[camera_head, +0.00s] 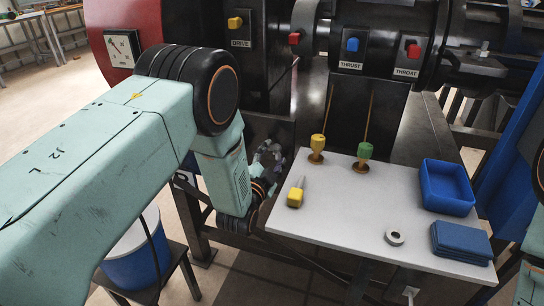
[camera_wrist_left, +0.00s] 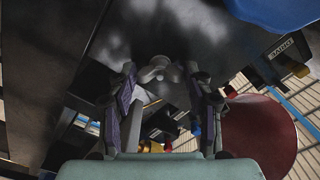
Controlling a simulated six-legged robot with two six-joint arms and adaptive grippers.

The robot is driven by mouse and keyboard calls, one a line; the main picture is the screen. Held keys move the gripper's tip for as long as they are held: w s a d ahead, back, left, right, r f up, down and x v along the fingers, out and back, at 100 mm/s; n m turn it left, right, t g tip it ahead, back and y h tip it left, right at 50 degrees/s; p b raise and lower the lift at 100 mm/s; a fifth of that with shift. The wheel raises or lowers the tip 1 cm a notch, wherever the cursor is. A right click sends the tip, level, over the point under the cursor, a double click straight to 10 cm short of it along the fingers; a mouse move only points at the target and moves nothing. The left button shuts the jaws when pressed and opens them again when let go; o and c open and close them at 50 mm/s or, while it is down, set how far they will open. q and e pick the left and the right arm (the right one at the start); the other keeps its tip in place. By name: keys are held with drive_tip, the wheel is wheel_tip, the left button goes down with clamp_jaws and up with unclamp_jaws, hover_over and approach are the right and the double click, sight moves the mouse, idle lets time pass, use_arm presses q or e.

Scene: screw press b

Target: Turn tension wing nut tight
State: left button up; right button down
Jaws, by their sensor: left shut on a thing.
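In the left wrist view the grey wing nut (camera_wrist_left: 157,70) sits between the two fingers of my left gripper (camera_wrist_left: 160,76), in front of a dark metal surface. The gripper is shut on the wing nut. In the head view my left gripper (camera_head: 268,156) reaches down beside the dark press frame, left of the white table. The wing nut is too small and covered to make out there. My right gripper is not in view.
A blue bucket (camera_head: 136,254) stands at lower left.

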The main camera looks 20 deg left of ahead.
use_arm(q)
drive_tip(key=o, duration=1.2)
drive_tip(key=shift+c, duration=0.2)
drive_tip(key=s, duration=1.2)
drive_tip(key=shift+a, duration=0.2)
